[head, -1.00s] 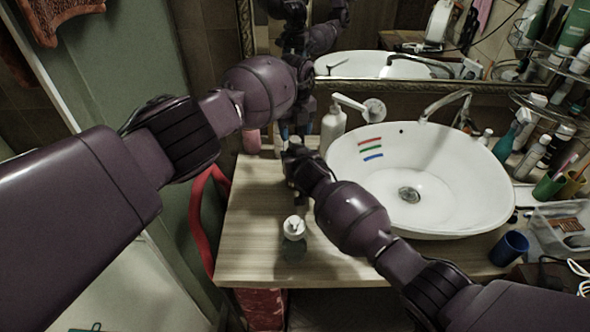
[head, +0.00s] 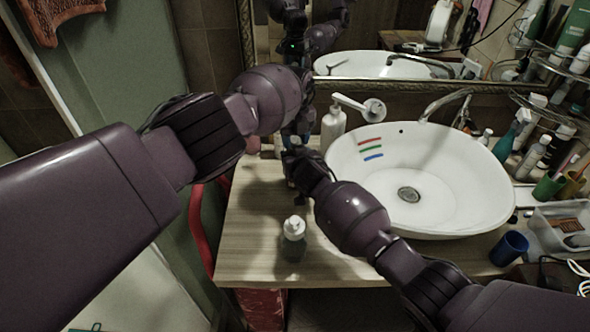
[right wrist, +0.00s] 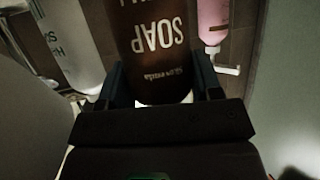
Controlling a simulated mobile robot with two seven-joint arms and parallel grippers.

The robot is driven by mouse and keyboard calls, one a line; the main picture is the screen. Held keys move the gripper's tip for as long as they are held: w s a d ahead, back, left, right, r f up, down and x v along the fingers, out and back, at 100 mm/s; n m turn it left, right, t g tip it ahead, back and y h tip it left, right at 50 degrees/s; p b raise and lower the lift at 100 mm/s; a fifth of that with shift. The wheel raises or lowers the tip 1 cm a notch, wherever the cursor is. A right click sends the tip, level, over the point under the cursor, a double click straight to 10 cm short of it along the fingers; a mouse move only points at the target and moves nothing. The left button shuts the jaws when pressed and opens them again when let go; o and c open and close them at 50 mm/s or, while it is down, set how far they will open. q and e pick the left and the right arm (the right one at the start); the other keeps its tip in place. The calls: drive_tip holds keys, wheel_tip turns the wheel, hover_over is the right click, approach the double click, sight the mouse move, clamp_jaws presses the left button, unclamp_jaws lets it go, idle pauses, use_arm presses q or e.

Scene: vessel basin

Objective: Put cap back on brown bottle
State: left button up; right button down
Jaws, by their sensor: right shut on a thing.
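The brown bottle (right wrist: 150,45) with white "SOAP" lettering, upside down in the picture, fills the middle of the right wrist view. My right gripper (right wrist: 160,80) has a finger on each side of it and is shut on it. In the head view the right gripper (head: 297,168) is at the back left of the counter, and its arm hides most of the bottle. My left gripper (head: 294,132) is just above and behind it, dark and small; its fingers cannot be made out. I cannot make out the cap.
A clear greenish bottle with a white top (head: 293,238) stands on the counter (head: 245,255) in front of the arms. The white basin (head: 450,200) is to the right. A white pump bottle (head: 333,125) stands behind. A pink bottle (right wrist: 213,22) and a white bottle (right wrist: 70,45) flank the brown one.

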use_arm(q)
drive_tip(key=c, duration=0.7)
drive_tip(key=shift+m, duration=1.7)
drive_tip(key=o, duration=1)
drive_tip(key=shift+o, duration=0.2)
drive_tip(key=shift+r, duration=2.25)
drive_tip(key=shift+r, duration=0.1)
drive_tip(key=shift+c, duration=0.4)
